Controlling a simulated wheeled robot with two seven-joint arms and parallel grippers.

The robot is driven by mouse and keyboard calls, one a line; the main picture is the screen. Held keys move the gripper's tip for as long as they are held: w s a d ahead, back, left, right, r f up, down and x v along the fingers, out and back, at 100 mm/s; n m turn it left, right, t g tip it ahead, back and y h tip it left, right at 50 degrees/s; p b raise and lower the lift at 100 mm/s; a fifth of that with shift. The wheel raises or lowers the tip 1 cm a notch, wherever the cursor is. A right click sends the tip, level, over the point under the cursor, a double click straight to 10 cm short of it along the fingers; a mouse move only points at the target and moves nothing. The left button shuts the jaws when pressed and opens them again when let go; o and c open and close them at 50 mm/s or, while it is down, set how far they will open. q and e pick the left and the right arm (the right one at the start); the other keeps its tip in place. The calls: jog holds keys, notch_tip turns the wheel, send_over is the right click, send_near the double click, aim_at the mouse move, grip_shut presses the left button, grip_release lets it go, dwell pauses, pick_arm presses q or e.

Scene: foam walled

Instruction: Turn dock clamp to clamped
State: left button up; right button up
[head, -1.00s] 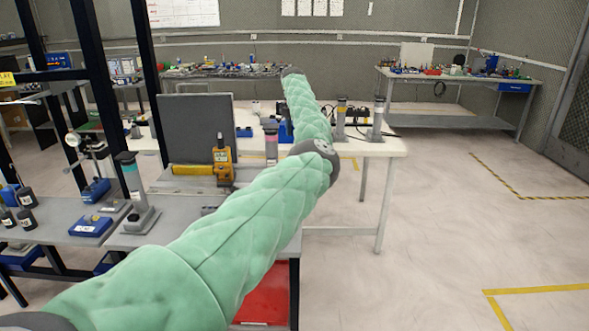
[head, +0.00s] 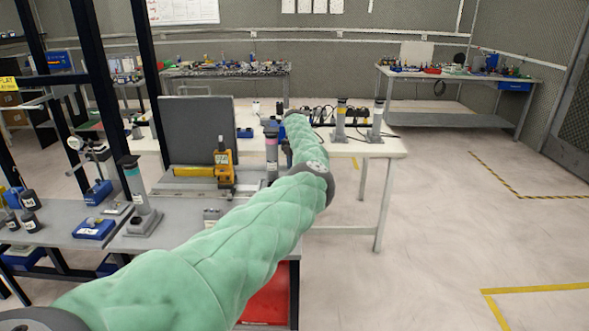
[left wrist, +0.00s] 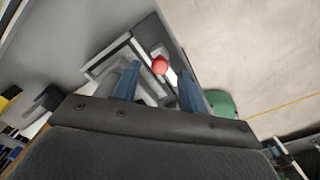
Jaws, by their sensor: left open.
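A red ball knob (left wrist: 160,64) shows between the fingertips of my left gripper (left wrist: 158,77) in the left wrist view. It sits by a grey and white bracket-like fixture (left wrist: 101,69), which may be the dock clamp. My left gripper is open, its two blue-grey fingers apart on either side of the knob. I cannot tell whether either finger touches it. In the head view my green padded left arm crosses the picture and hides part of the bench; the knob cannot be made out there. My right gripper is in neither view.
A yellow device (head: 224,166) stands on the grey bench before a dark upright panel (head: 198,130). A post on a grey base (head: 143,222) stands left of my arm. A white table (head: 385,147) lies beyond. The floor at right is clear.

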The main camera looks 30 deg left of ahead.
pick_arm(q)
jog(key=shift+f, duration=1.15)
grip_shut()
